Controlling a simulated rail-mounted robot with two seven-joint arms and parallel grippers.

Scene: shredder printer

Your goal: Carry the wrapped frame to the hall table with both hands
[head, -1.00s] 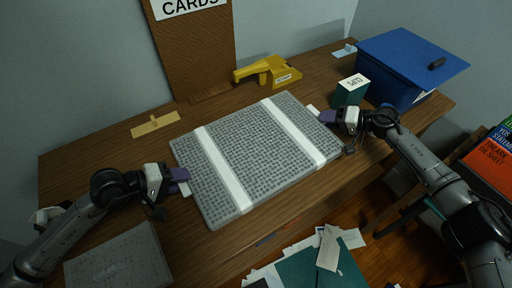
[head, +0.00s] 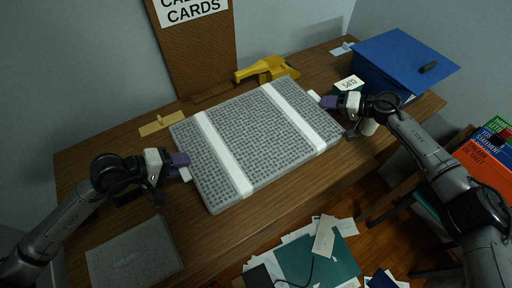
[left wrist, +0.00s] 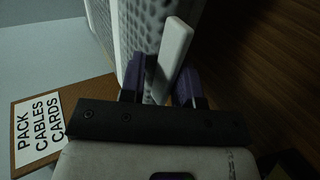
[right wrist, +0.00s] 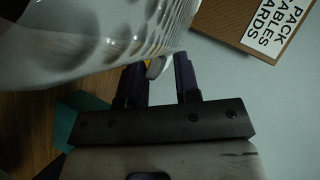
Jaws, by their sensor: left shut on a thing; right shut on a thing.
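The wrapped frame (head: 255,135) is a flat grey bubble-textured slab with two white bands, in the middle of the head view over the wooden desk. My left gripper (head: 182,167) is shut on a white tab at its left edge; the tab (left wrist: 172,55) shows between the purple fingers in the left wrist view. My right gripper (head: 326,101) is shut on the tab at the right edge, and that tab (right wrist: 157,67) shows in the right wrist view. The frame looks raised a little above the desk. I cannot make out which surface is the hall table.
A yellow tool (head: 265,69) lies behind the frame, near a corkboard (head: 190,55). A blue box (head: 400,62) and a small green box (head: 349,86) stand at the right. A grey slab (head: 135,255) lies front left. Papers (head: 325,237) lie below the desk's front edge.

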